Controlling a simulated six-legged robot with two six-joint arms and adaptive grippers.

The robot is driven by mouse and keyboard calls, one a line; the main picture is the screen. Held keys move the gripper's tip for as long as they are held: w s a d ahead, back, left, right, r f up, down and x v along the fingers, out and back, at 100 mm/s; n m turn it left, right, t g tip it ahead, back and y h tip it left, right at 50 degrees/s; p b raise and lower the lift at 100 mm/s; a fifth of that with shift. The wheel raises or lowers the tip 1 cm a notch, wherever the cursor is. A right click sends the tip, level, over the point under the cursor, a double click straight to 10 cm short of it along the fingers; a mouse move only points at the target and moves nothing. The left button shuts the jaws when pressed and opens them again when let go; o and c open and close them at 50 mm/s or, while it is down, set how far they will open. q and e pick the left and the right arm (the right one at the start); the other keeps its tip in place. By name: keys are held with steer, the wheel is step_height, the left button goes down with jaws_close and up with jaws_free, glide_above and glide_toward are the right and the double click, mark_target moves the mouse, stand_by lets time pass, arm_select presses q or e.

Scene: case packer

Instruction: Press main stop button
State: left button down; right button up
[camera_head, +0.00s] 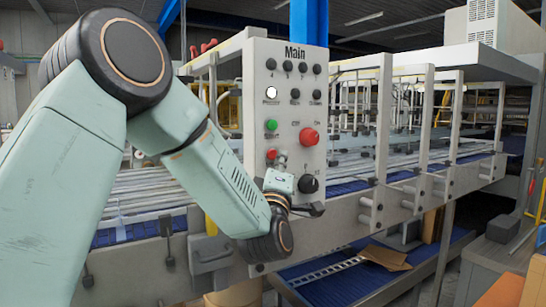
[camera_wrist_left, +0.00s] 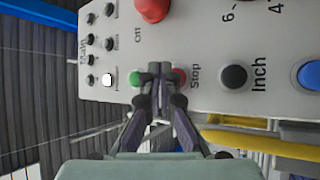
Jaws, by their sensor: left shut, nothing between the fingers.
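The grey Main panel (camera_head: 258,70) faces me in the head view. Its small red Stop button (camera_head: 271,154) is below a green button (camera_head: 271,126). In the wrist view the Stop button (camera_wrist_left: 180,75) is right of the green button (camera_wrist_left: 134,78), beside the word Stop. My left gripper (camera_wrist_left: 158,72) is shut and empty. Its fingertips appear between the two buttons and overlap the Stop button's left edge; contact is unclear. In the head view the left gripper (camera_head: 279,165) is just below the Stop button, its fingertips hard to make out. My right gripper is not in view.
A larger red button (camera_head: 309,137) is right of the Stop button. A black knob (camera_head: 308,184) is lower right. The wrist view shows a black Inch button (camera_wrist_left: 234,76) and a blue button (camera_wrist_left: 308,74). A conveyor with white frame posts (camera_head: 383,120) stands behind the panel.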

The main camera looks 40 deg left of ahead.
arm_select(q)
steer(key=shift+s+d+b, duration=0.2)
steer(key=shift+s+d, duration=0.1)
steer(key=shift+d, duration=0.4)
steer(key=shift+s+d+b, duration=0.2)
steer(key=shift+s+d, duration=0.15)
steer(key=shift+d, duration=0.4)
steer(key=shift+s+d+b, duration=0.2)
steer(key=shift+s+d, duration=0.1)
steer(key=shift+d, duration=0.4)
